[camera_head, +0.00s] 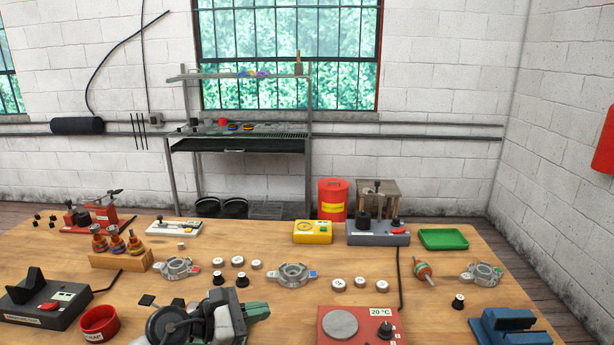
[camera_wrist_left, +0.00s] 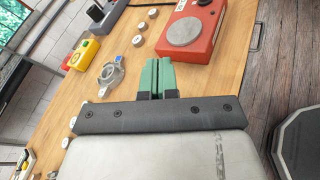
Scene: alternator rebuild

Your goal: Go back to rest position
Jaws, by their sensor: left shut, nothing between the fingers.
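My left gripper (camera_head: 256,312) shows at the bottom centre-left of the head view, above the front part of the wooden table (camera_head: 450,325). Its green fingers point right, and it holds nothing. In the left wrist view the two green fingers (camera_wrist_left: 158,75) lie side by side, shut and empty. The red hot plate (camera_head: 360,325) marked 20 °C is to the right of the gripper in the head view. It also shows beyond the fingertips in the left wrist view (camera_wrist_left: 192,32). My right gripper is in neither view.
Near the left gripper are a grey metal housing (camera_head: 292,275), black-based knobs (camera_head: 242,280) and white caps (camera_head: 338,284). A red bowl (camera_head: 99,323) and a black tester (camera_head: 48,303) stand at the left. A blue block (camera_head: 508,328) is at the front right, a green tray (camera_head: 443,239) behind.

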